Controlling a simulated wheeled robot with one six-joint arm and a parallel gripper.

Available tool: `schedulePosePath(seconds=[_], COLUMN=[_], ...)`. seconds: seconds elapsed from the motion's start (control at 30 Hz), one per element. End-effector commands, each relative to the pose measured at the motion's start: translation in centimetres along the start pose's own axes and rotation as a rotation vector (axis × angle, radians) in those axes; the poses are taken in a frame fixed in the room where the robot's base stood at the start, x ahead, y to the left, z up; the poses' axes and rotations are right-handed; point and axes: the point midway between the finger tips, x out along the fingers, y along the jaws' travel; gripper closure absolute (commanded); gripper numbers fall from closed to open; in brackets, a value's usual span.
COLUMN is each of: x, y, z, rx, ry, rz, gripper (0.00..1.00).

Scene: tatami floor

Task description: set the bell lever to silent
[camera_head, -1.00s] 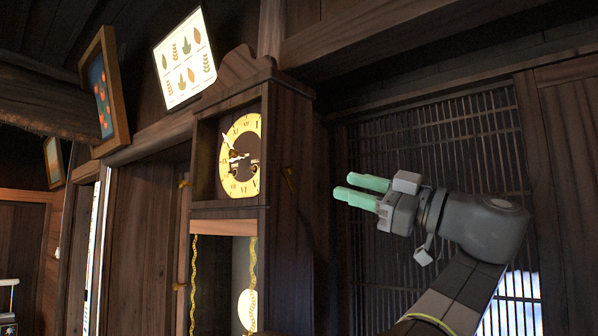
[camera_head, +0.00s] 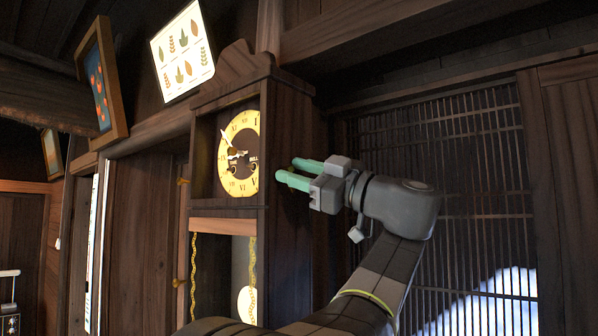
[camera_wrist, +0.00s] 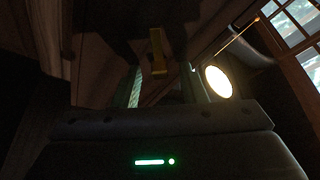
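The tall dark wooden clock (camera_head: 295,230) stands at the middle of the head view, with a round yellow dial (camera_head: 240,153). A small brass lever (camera_wrist: 157,50) shows in the wrist view, ahead of my gripper and between the lines of its two fingers. In the head view my fingers hide the lever on the clock's right side. My gripper (camera_head: 289,170) has green fingers, spread apart and empty, pointing left at that side panel. The wrist view shows the fingers (camera_wrist: 162,82) on either side. I cannot tell whether they touch the lever.
A slatted lattice screen (camera_head: 465,180) stands behind my arm on the right. Chains (camera_head: 193,270) and a pendulum hang in the clock's lower case. A chart (camera_head: 182,50) and a framed picture (camera_head: 103,85) hang at upper left. A bright round light (camera_wrist: 218,82) shows in the wrist view.

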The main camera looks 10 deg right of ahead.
Motion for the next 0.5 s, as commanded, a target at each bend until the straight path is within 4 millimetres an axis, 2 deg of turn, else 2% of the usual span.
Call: schedulePosePath(seconds=[0.07, 0.23, 0.5], x=[-0.02, -0.03, -0.08], y=[0.00, 0.01, -0.27], z=[0.00, 0.00, 0.07], rx=[0.000, 0.000, -0.072], ry=[0.000, 0.000, -0.001], rz=[0.000, 0.000, -0.029], gripper=[0.66, 0.99, 1.00])
